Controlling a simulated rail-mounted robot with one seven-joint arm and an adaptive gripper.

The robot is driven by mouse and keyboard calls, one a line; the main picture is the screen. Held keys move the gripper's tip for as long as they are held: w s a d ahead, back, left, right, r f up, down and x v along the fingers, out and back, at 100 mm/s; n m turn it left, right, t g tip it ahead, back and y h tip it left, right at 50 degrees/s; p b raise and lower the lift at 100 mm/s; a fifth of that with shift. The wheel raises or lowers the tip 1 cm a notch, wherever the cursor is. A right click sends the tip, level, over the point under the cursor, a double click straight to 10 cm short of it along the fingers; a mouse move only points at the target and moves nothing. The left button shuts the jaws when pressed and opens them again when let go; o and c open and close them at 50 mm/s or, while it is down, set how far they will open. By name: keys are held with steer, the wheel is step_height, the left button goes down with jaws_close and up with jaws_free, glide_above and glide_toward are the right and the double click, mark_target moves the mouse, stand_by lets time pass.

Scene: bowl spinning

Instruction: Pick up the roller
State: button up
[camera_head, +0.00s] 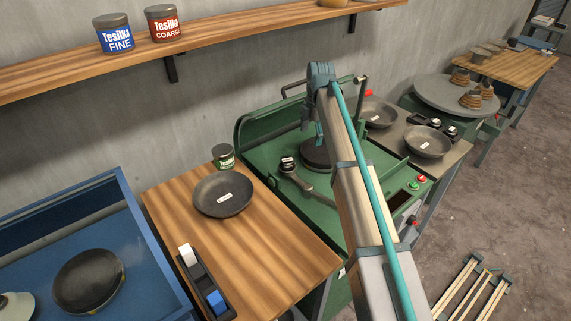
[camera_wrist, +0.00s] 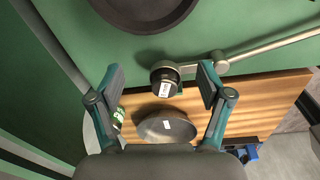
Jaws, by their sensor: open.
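The roller (camera_head: 288,164) is a short dark cylinder with a white label, on the end of a grey metal lever (camera_head: 312,190) on the green machine bed. In the wrist view the roller (camera_wrist: 165,80) shows between and beyond my fingertips, with its lever (camera_wrist: 250,50) running off to the right. My gripper (camera_wrist: 161,82) is open and empty, its two fingers spread to either side of the roller's image. I see no contact between them.
A dark round disc (camera_head: 317,154) sits beside the roller on the green machine (camera_head: 265,150). A grey worktop with pans stands to the right.

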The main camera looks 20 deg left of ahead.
mark_target(287, 160)
steer(key=s+a+r+n+g, duration=0.1)
steer(key=s+a+r+n, duration=0.1)
steer(key=s+a+n, duration=0.25)
steer(key=shift+g, duration=0.3)
steer(key=f, duration=0.1)
steer(key=s+a+f+p, duration=0.1)
steer(key=f, duration=0.3)
steer(key=shift+s+a+f+p, duration=0.15)
steer(key=shift+s+p, duration=0.05)
steer(key=shift+p, duration=0.2)
steer(key=shift+s+f+p, duration=0.2)
steer(key=shift+f+p, duration=0.2)
steer(key=shift+f, duration=0.1)
steer(key=f, duration=0.1)
steer(key=f+p, duration=0.1)
steer(key=f, duration=0.2)
steer(key=shift+s, duration=0.25)
steer(key=shift+a, duration=0.1)
jaws_close()
